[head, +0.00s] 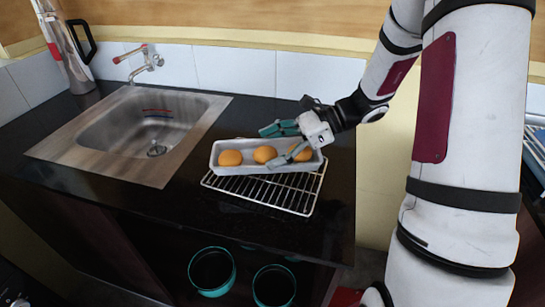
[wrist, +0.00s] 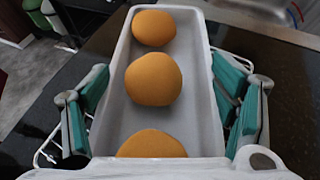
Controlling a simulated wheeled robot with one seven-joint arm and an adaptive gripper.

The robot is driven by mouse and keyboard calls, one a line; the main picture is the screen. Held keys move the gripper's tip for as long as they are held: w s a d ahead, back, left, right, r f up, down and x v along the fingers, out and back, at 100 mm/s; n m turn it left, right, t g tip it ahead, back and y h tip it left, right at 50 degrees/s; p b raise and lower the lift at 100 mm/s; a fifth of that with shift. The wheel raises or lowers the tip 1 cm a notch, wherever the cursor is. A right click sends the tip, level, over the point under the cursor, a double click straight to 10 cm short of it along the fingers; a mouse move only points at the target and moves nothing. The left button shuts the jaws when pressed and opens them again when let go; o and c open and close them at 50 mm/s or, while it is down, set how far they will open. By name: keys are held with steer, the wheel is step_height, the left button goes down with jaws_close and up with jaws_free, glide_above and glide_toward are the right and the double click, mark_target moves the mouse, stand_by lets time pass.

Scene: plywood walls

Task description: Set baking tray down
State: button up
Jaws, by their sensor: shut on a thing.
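The baking tray (head: 235,168) is a long, narrow grey-white tray holding three orange-brown round buns (head: 265,154). In the head view it is at or just above a wire rack (head: 292,195) on the dark counter; I cannot tell whether they touch. My gripper (head: 285,143) reaches in from the right and is shut on the tray across its width. In the wrist view the teal finger pads of my gripper (wrist: 165,100) flank the long sides of the tray (wrist: 205,75), and the buns (wrist: 153,80) lie in a row inside it.
A steel sink (head: 150,125) with a tap (head: 146,60) is set into the counter (head: 210,220) on the left. A jug-like appliance (head: 68,45) stands at the back left. Two teal-rimmed pots (head: 212,270) are below the counter. Bare counter lies behind the tray.

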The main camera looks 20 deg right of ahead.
steer(key=shift+s+f, duration=0.1)
steer(key=shift+f, duration=1.35)
steer(key=o, duration=1.9)
steer(key=shift+d, duration=0.15)
